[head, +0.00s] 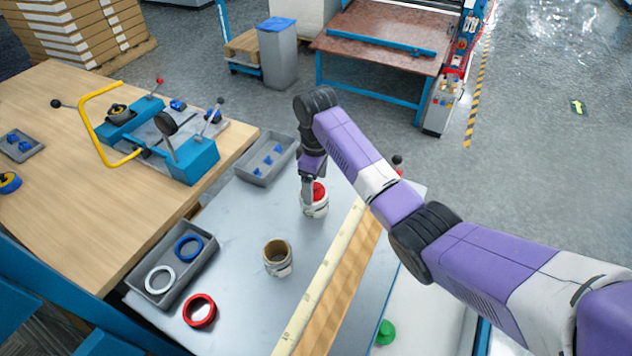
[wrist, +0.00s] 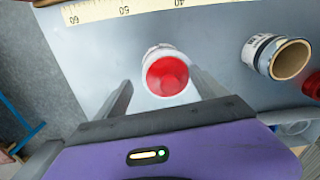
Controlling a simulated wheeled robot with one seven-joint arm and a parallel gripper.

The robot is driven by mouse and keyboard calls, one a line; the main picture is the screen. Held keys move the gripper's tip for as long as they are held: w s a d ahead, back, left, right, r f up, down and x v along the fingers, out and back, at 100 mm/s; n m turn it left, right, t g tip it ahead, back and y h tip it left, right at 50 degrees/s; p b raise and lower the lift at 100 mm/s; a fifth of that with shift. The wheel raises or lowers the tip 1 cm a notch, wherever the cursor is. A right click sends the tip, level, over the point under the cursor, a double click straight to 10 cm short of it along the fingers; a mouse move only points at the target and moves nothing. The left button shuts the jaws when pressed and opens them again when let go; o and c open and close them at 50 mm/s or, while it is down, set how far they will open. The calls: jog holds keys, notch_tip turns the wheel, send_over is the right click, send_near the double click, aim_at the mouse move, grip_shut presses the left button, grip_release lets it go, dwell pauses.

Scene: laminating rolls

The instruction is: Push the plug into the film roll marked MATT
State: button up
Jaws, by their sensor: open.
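A white film roll (head: 315,212) stands upright on the grey bench top with a red plug (head: 318,190) at its top. In the wrist view the red plug (wrist: 167,74) fills the mouth of this roll (wrist: 152,52); how deep it sits I cannot tell. My gripper (head: 311,196) is open, pointing down, with its fingers (wrist: 163,92) on either side of the roll. A second film roll (head: 278,262) stands nearer, with an open brown core, also in the wrist view (wrist: 262,55). No MATT marking is readable on either roll.
A grey tray (head: 247,176) with blue plugs lies behind. Another tray (head: 155,292) holds a blue and a white ring. A red ring (head: 200,311) lies at the front. A ruler strip (head: 318,283) runs right of the rolls. A clamp fixture (head: 190,160) stands on the wooden table.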

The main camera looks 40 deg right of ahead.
jog(key=shift+s+r, duration=0.1)
jog(key=shift+r, duration=3.8)
